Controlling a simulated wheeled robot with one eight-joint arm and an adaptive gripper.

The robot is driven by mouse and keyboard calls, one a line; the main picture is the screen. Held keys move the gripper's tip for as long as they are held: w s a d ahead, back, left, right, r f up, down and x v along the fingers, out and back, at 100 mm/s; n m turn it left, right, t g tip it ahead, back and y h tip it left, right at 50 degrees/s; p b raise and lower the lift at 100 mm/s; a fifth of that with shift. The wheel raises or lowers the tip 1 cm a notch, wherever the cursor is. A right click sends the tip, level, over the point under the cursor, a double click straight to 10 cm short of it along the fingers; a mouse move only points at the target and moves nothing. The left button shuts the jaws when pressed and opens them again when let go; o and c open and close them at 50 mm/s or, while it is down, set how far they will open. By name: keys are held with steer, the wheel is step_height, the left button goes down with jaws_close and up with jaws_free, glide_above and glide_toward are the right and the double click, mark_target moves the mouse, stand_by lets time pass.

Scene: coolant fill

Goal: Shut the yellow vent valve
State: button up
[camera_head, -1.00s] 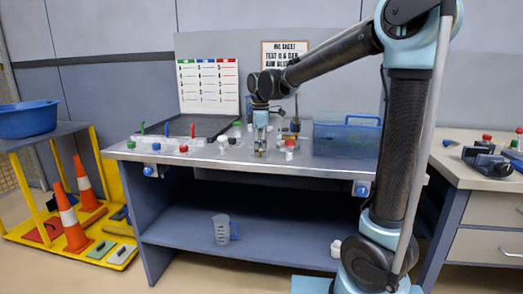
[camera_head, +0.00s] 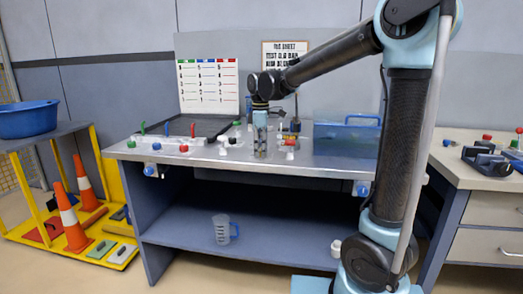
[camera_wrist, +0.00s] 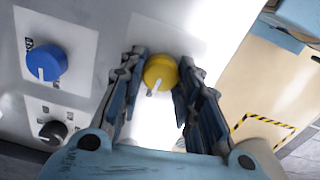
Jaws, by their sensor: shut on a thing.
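The yellow vent valve (camera_wrist: 160,71) is a round yellow knob on a pale panel in the wrist view. Its white pointer line points down and slightly left in that view. My gripper (camera_wrist: 160,78) has one finger on each side of the knob and is shut on it. In the head view my gripper (camera_head: 260,151) points down at the front part of the bench top, and the yellow knob is hidden there by the fingers.
In the wrist view a blue knob (camera_wrist: 46,63) and a black knob (camera_wrist: 52,132) sit to the left. In the head view a red-capped part (camera_head: 291,143) stands close right of my gripper.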

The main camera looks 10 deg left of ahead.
steer(key=m, duration=0.4)
steer(key=shift+w, duration=0.15)
steer(key=m, duration=0.4)
steer(key=shift+m, duration=0.3)
steer(key=m, duration=0.4)
steer(key=shift+w, duration=0.1)
steer(key=shift+m, duration=1.8)
steer(key=o, duration=1.1)
steer(key=shift+c, duration=0.2)
